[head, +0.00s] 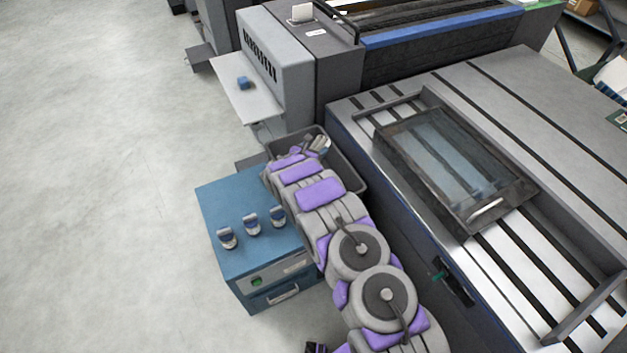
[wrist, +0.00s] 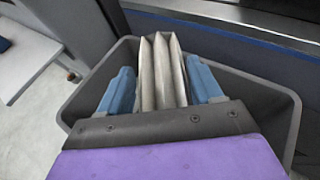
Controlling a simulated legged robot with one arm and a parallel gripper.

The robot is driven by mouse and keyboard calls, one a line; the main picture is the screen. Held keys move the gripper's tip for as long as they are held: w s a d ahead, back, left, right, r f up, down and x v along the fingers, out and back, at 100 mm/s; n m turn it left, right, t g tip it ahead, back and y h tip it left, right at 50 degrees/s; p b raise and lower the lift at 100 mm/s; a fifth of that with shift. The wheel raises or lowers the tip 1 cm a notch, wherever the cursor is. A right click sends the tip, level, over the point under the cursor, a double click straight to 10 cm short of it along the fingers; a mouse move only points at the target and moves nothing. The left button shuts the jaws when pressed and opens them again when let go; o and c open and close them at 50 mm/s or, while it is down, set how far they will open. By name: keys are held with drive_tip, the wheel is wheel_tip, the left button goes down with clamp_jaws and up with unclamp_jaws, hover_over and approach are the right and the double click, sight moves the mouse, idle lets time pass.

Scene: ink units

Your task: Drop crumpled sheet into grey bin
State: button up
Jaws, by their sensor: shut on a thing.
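My gripper (wrist: 162,90) is shut on the crumpled sheet (wrist: 162,72), a pale, pleated piece held between two blue fingers in the wrist view. The grey bin (wrist: 282,100) is an open, dark grey container. In the wrist view its rim surrounds the gripper and the sheet, which are over or inside its opening; the exact height is unclear. In the head view the bin (head: 347,165) stands between the blue cabinet and the machine. My arm covers part of it, and the bin's floor is hidden.
The large grey machine (head: 395,215) with a clear-topped tray is on the right. A shelf (head: 245,105) holding a small blue block juts out beyond the bin. Open floor lies left.

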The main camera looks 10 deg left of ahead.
drive_tip(key=shift+d+f, duration=0.25)
drive_tip(key=shift+f, duration=0.95)
drive_tip(key=shift+a+f, duration=0.1)
drive_tip(key=shift+a, duration=0.1)
drive_tip(key=shift+a, duration=0.1)
drive_tip(key=o, duration=1.1)
drive_tip(key=shift+d, duration=0.2)
drive_tip(key=shift+s+a, duration=0.1)
